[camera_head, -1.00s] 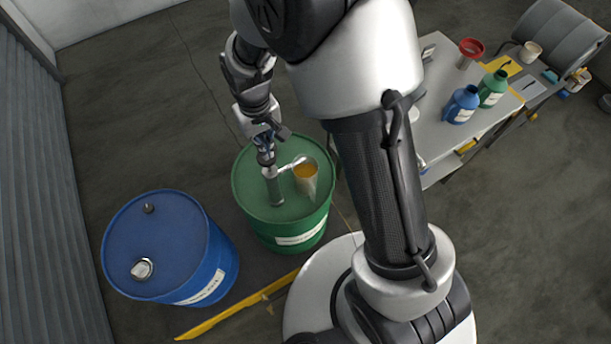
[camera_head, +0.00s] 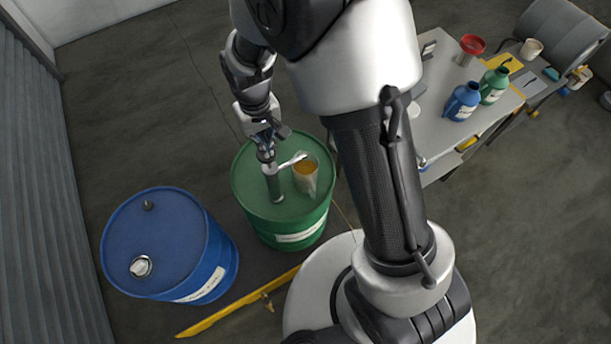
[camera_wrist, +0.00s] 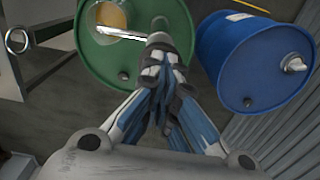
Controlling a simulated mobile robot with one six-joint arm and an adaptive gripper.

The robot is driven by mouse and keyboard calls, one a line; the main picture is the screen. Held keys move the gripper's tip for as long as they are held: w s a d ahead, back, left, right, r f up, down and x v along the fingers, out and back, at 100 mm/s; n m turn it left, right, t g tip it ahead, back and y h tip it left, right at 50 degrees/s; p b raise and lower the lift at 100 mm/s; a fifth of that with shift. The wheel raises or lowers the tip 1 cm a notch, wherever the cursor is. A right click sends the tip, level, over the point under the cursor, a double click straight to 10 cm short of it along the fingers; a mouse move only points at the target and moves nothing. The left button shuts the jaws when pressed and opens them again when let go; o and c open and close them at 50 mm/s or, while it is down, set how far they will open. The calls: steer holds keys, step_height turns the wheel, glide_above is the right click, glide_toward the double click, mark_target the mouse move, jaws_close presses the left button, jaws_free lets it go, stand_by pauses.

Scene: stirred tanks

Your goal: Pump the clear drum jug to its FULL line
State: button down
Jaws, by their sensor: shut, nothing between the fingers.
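The clear jug (camera_head: 306,178) stands on top of the green drum (camera_head: 243,185) with amber liquid in it; its liquid also shows in the wrist view (camera_wrist: 108,18). I cannot read its FULL line. The grey hand pump (camera_head: 274,187) rises from the drum lid beside the jug, its pale spout (camera_head: 291,161) reaching over the jug. My gripper (camera_head: 265,153) is shut and empty at the top of the pump, above its head. In the wrist view the closed fingers (camera_wrist: 162,62) hide most of the pump.
A blue drum (camera_head: 165,240) stands to the left with a pale cap on top. A yellow bar (camera_head: 240,303) lies on the floor in front. A table (camera_head: 440,125) at the right carries a blue jug (camera_head: 462,103), a green jug (camera_head: 493,87) and a red funnel (camera_head: 471,48).

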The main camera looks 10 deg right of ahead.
steer(key=shift+f+b, duration=0.8)
steer(key=shift+f, duration=0.4)
steer(key=shift+r+p, duration=1.25)
steer(key=shift+r, duration=0.45)
steer(key=shift+r+p, duration=1.8)
steer(key=shift+r, duration=0.65)
steer(key=shift+r, duration=0.15)
steer(key=s+d+r+m+t+b, duration=0.1)
steer(key=s+d+r+b, duration=0.4)
steer(key=s, duration=0.5)
steer(key=s+d+r+m+t+b, duration=0.2)
steer(key=s+d+r+b, duration=0.3)
steer(key=s, duration=0.4)
steer(key=d+t+b, duration=0.1)
steer(key=d, duration=0.1)
steer(key=shift+s+d+r+t, duration=0.15)
steer(key=shift+s+d+t, duration=0.15)
steer(key=shift+s, duration=0.05)
